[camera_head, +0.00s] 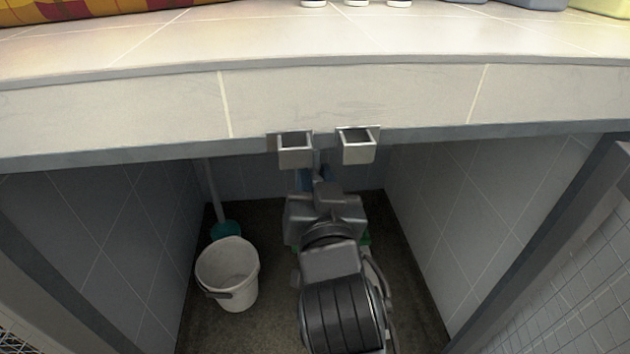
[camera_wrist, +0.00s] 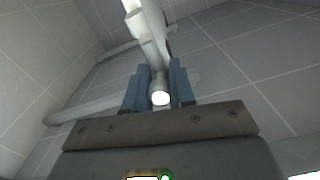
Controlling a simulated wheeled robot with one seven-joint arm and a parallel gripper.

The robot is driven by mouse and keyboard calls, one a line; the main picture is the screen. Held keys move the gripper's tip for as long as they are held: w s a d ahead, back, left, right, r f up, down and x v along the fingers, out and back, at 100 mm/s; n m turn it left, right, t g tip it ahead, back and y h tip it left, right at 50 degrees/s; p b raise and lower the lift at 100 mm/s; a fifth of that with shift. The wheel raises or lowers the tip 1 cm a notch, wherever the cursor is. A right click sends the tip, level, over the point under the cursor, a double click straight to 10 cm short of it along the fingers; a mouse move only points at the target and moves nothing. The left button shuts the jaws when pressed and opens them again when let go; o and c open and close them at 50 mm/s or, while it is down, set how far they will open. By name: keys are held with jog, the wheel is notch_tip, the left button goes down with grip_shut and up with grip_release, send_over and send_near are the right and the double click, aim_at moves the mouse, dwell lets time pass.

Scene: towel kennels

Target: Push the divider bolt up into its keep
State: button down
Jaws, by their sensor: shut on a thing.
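My gripper (camera_wrist: 159,85) points up under the ledge, its two blue fingers shut on a pale, round-ended rod that I take to be the divider bolt (camera_wrist: 159,97). In the wrist view its bright round end shows between the fingers. Behind it, a pale bar runs up out of the top of that view. I cannot tell which part is the keep. The bolt's upper end is not clearly visible.
The tiled ledge (camera_head: 350,100) spans the bay above my arm. A white bucket (camera_head: 228,275) stands on the floor at left, with a teal-headed brush (camera_head: 224,230) behind it. Tiled walls close both sides. Bottles (camera_head: 357,3) stand on top of the ledge.

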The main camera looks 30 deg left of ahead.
jog(key=shift+r, duration=0.35)
jog(key=c, duration=1.2)
grip_release()
jog(key=shift+c, duration=0.2)
jog(key=shift+o, duration=1.3)
jog(key=shift+f, duration=0.1)
jog(key=shift+s, duration=0.1)
jog(key=v, duration=0.7)
jog(key=shift+s+d, duration=0.25)
jog(key=shift+d, duration=0.1)
